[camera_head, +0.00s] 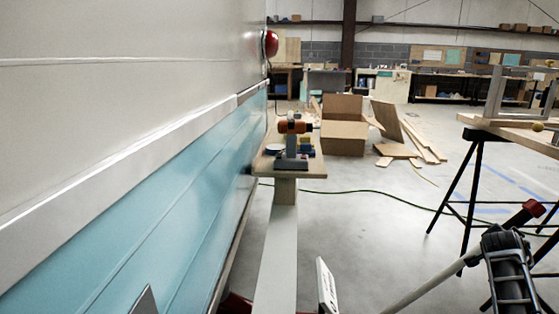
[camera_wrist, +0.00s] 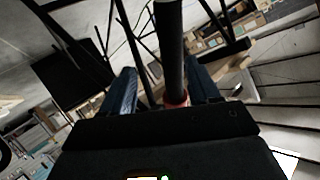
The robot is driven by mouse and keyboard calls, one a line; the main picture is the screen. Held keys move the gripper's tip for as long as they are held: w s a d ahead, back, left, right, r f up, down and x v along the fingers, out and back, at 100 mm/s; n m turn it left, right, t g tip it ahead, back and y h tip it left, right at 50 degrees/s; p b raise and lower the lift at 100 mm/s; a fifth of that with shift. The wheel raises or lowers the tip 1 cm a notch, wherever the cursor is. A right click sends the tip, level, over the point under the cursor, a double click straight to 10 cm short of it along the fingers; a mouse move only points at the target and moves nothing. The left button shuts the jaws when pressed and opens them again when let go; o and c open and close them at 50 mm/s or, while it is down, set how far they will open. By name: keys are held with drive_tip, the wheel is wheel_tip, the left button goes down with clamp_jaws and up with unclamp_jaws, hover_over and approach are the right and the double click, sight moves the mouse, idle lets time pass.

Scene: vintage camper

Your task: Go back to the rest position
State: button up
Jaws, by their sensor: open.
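My gripper (camera_wrist: 160,82) shows in the wrist view as a dark body with two blue fingers standing apart. It is open. A dark round bar (camera_wrist: 170,40) with a red band (camera_wrist: 176,100) at its lower end runs between the fingers in the picture. I see gaps on both sides of the bar, but I cannot tell its depth. I cannot make out my gripper for certain in the head view. A black ribbed object with a red-ended part (camera_head: 510,265) stands at the lower right there, with a grey tube running down from it.
The camper's white and light blue side (camera_head: 150,215) fills the left. A narrow wooden stand (camera_head: 288,172) carries tools beside it. Cardboard boxes (camera_head: 343,138) and planks (camera_head: 425,145) lie farther back. A trestle table (camera_head: 515,133) stands at right. A green cable (camera_head: 375,191) crosses the open floor.

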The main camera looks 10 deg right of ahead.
drive_tip(key=s+a+f+n+t+y, duration=0.15)
drive_tip(key=s+a+f+n, duration=0.35)
drive_tip(key=a+f, duration=0.6)
drive_tip(key=s+a+f+n+t+y, duration=0.2)
drive_tip(key=s+a+n, duration=0.1)
drive_tip(key=s+a, duration=0.6)
drive_tip(key=s+a+f+n+t+y, duration=0.1)
drive_tip(key=s+a+f+n+t, duration=0.1)
drive_tip(key=s+a, duration=0.6)
drive_tip(key=s+a+r+n+t+y, duration=0.2)
drive_tip(key=s+a+r+n+y, duration=0.15)
drive_tip(key=s+a, duration=0.7)
drive_tip(key=s+a+r+n+y, duration=0.4)
drive_tip(key=s+a+r, duration=0.95)
drive_tip(key=r, duration=0.25)
wheel_tip(320, 180, up, 25)
drive_tip(key=p, duration=2.4)
drive_tip(key=shift+s+d+f+t, duration=0.2)
drive_tip(key=shift+s+d+t, duration=0.05)
drive_tip(key=shift+s+t, duration=0.2)
drive_tip(key=shift+o, duration=0.3)
